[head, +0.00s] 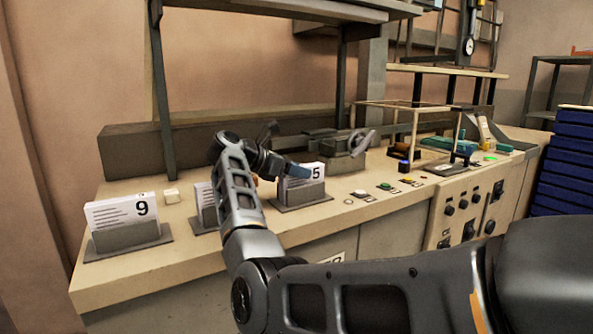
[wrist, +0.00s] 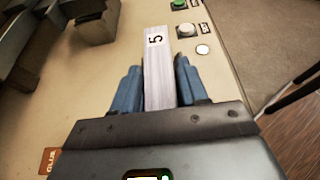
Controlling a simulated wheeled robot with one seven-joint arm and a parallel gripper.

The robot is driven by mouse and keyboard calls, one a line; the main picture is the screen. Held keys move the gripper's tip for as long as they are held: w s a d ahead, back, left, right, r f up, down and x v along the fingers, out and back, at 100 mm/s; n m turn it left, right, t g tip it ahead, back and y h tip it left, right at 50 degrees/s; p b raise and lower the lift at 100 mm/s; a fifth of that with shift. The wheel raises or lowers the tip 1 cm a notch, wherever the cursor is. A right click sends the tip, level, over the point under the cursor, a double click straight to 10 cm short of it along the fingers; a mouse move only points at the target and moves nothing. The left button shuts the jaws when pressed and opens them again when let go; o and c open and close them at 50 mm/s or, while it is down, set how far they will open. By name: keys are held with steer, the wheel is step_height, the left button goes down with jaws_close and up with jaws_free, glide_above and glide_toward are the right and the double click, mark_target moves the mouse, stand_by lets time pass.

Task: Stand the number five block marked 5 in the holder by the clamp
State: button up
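The white block marked 5 (head: 312,182) is upright at the grey holder (head: 300,195), in front of the clamp (head: 345,150). My gripper (head: 297,170) reaches across the block from the left. In the wrist view the block (wrist: 158,75) lies between the blue fingers of my gripper (wrist: 160,72), its 5 at the far end. The fingers sit close against both sides with no clear gap, so it looks shut on the block. The holder's slot is hidden, and I cannot tell whether the block rests fully on its base.
A block marked 9 (head: 121,211) stands in a holder at the left. Another card (head: 206,200) is partly behind my arm. Buttons (head: 385,187) line the bench's right side. Shelf posts (head: 163,100) rise behind.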

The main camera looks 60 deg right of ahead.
steer(key=o, duration=0.3)
steer(key=shift+r, duration=0.25)
steer(key=b+v, duration=0.2)
steer(key=v, duration=1)
steer(key=shift+f, duration=0.1)
steer(key=shift+s, duration=0.15)
